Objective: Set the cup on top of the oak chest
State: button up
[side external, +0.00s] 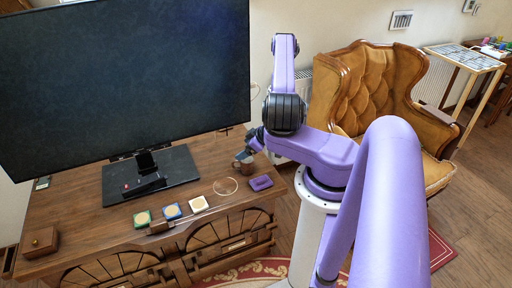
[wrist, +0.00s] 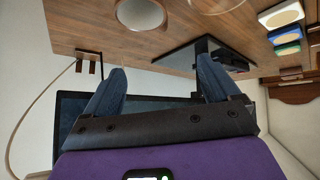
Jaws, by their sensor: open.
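A brown cup (side external: 243,168) stands on the wooden cabinet top (side external: 85,215), near its back right edge. In the wrist view the cup (wrist: 140,14) shows its pale round inside at the top edge, partly cut off. My gripper (side external: 247,153) is close above the cup in the side view. In the wrist view my gripper (wrist: 160,85) is open, with nothing between its two fingers and the cup beyond them. A small wooden box (side external: 40,242) sits at the cabinet's left front. I cannot tell whether the box or the cabinet is the oak chest.
A large television (side external: 120,80) fills the back left. Green (side external: 142,217), blue (side external: 172,210) and white (side external: 199,204) blocks, a clear ring (side external: 225,187) and a purple item (side external: 261,183) line the front. An armchair (side external: 372,90) stands right. Free room lies beside the small box.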

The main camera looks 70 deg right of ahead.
jog(key=w+a+r+n+g, duration=0.35)
jog(key=w+a+r, duration=0.25)
jog(key=w+r, duration=0.4)
jog(key=w+a+r+n+g, duration=0.1)
jog(key=a+r+n, duration=0.1)
jog(key=a+r, duration=0.45)
jog(key=w+a+r+n, duration=0.1)
jog(key=a+r, duration=0.2)
jog(key=a, duration=0.6)
jog(key=s+a+r+n+g+y, duration=0.1)
jog(key=s+a+r, duration=0.3)
jog(key=s+a, duration=0.2)
jog(key=s+a+r+n+g, duration=0.1)
jog(key=s+a+r+n, duration=0.1)
jog(key=s+a+r, duration=0.3)
jog(key=s+a+r+n+g, duration=0.1)
jog(key=s, duration=0.8)
jog(key=s+a+r+n+g, duration=0.1)
jog(key=s+r, duration=0.1)
jog(key=s, duration=0.7)
jog(key=shift+r+y, duration=0.15)
jog(key=shift+y, duration=0.15)
